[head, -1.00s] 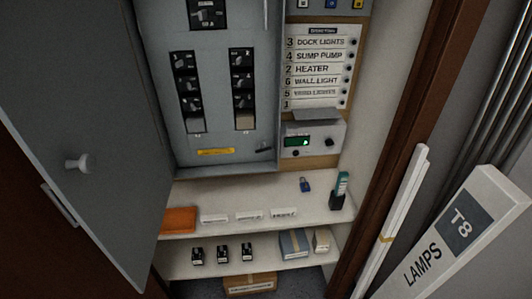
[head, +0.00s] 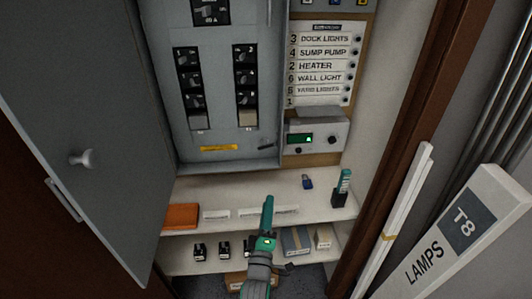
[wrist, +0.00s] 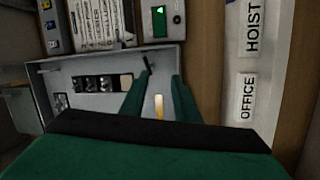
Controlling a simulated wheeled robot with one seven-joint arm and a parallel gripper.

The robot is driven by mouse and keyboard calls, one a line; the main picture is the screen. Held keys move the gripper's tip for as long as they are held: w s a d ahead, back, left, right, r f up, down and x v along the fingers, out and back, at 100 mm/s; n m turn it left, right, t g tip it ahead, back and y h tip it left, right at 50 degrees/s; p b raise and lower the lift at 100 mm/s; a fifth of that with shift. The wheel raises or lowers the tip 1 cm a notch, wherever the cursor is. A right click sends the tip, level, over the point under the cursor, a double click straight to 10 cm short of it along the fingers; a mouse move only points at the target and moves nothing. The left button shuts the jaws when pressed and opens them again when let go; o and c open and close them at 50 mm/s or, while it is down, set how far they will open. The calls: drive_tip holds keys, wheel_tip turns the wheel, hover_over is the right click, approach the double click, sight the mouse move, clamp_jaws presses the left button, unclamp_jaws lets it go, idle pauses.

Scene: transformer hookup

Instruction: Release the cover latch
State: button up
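The grey breaker panel (head: 272,90) stands with its large door swung open to the left. A small dark lever (head: 266,146), which looks like the cover latch, sits at its lower right corner, above a shelf. The lever also shows in the wrist view (wrist: 147,63), close to the fingertip of one finger. My gripper (head: 268,200) is below the lever in the head view, pointing up toward the panel. Nothing is held.
The shelf (head: 240,185) below holds an orange box (head: 181,217), a blue padlock (head: 307,182) and a teal-topped item (head: 344,188). A display unit (head: 318,137) is right of the panel. The open door (head: 70,120) stands at left, and a lamp box (head: 450,240) at right.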

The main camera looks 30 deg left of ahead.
sight(266, 152)
drive_tip(key=shift+w+a+r+n+y, duration=0.35)
drive_tip(key=shift+w+a+r+n, duration=1.05)
drive_tip(key=shift+w, duration=1.4)
drive_tip(key=shift+w+a+r+n+y, duration=0.3)
drive_tip(key=shift+w+a+r+n, duration=1.05)
drive_tip(key=shift+w, duration=1.45)
drive_tip(key=shift+w+a+r+n+y, duration=0.35)
drive_tip(key=shift+w+a+r+n, duration=0.4)
drive_tip(key=shift+w+a+r, duration=1.4)
drive_tip(key=shift+w+d+f, duration=0.25)
drive_tip(key=shift+w+f, duration=0.05)
drive_tip(key=shift+f, duration=0.2)
drive_tip(key=shift+w+d+f, duration=0.2)
drive_tip(key=shift+w+f, duration=0.1)
drive_tip(key=shift+f, duration=0.2)
clamp_jaws()
